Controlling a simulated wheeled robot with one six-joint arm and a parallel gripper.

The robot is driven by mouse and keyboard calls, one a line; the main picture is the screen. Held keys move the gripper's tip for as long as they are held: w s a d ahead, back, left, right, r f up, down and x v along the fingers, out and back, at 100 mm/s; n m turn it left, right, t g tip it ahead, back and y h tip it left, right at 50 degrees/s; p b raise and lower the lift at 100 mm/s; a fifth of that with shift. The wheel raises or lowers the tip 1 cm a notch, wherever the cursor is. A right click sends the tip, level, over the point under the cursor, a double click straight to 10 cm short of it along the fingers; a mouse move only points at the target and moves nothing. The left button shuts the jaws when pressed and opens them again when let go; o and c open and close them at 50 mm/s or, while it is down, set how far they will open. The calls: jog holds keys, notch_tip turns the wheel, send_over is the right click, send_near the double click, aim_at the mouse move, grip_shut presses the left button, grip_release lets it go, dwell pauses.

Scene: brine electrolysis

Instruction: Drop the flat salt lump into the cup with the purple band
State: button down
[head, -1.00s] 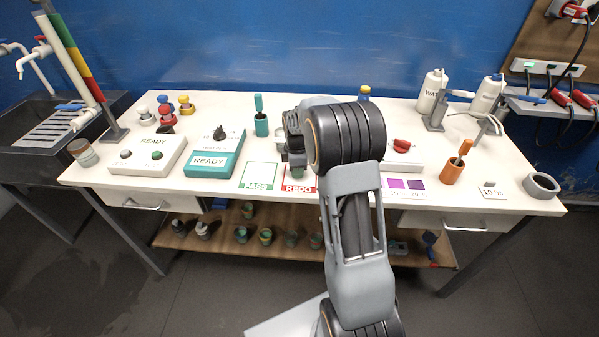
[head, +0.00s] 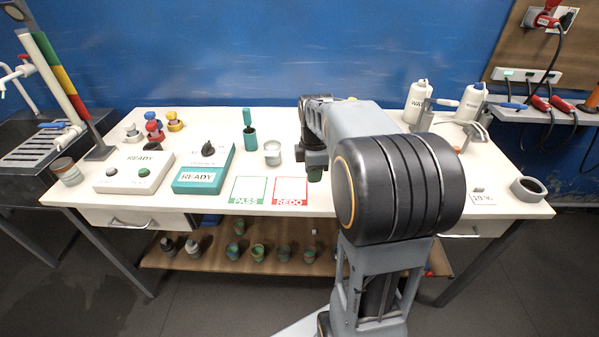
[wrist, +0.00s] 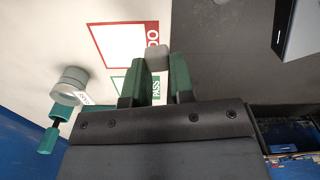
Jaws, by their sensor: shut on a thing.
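My gripper (wrist: 161,65) is shut on a small pale grey lump (wrist: 157,52), which shows between the green fingertips in the wrist view. In the head view my gripper (head: 315,172) hangs over the table's front part, right of the REDO card, and the lump cannot be made out there. A pale cup (head: 272,152) stands on the table behind the cards, left of my gripper; it also shows at the left of the wrist view (wrist: 72,80). No purple band can be made out on it. Another cup (head: 67,171) stands at the table's left end.
The green PASS card (head: 248,190) and red REDO card (head: 291,191) lie at the front. A teal holder (head: 249,135) stands behind the pale cup. Two READY boxes are left, white bottles right. Several cups stand on the lower shelf. My arm hides the table's right-centre.

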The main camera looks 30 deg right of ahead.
jog(key=shift+s+d+r, duration=0.15)
jog(key=shift+s+r, duration=0.1)
jog(key=shift+s, duration=0.25)
jog(key=shift+s+d+r, duration=0.15)
jog(key=shift+s+r, duration=0.05)
jog(key=shift+s, duration=0.35)
jog(key=shift+s+d+r, duration=0.15)
jog(key=shift+s+r, duration=0.1)
jog(key=shift+s, duration=0.25)
